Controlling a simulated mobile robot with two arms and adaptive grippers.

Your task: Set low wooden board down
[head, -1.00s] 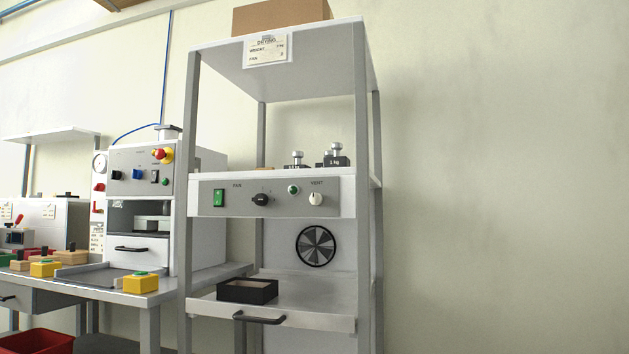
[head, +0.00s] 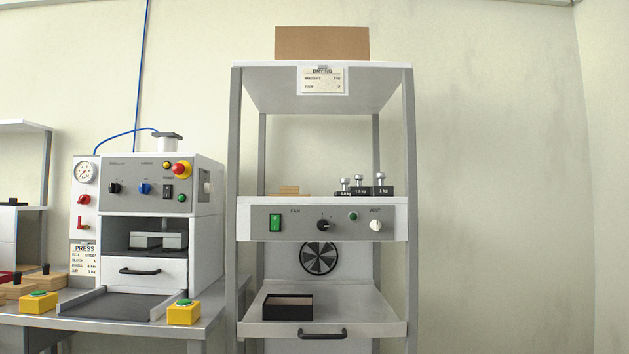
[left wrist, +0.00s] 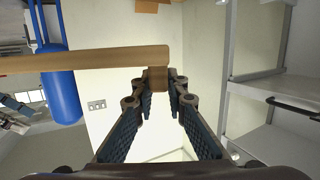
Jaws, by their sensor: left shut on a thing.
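In the left wrist view, my left gripper (left wrist: 157,84) is shut on a small wooden block or knob that joins a long, light-brown wooden board (left wrist: 85,60). The board stretches from the fingertips to the left edge of the picture, held in the air. Neither gripper shows in the head view, and my right gripper is in no view. The drying rack (head: 322,227) stands in the middle of the head view. Its lower pull-out shelf (head: 365,305) holds an open black box (head: 288,307). A small flat wooden piece (head: 289,190) lies on its middle shelf.
Several weights (head: 380,186) stand on the rack's middle shelf, right of the wooden piece. A cardboard box (head: 321,43) is on top. The press (head: 150,205) stands left on a table with yellow green-button boxes (head: 184,312) and knobbed wooden boards (head: 44,279). The lower shelf's right half is clear.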

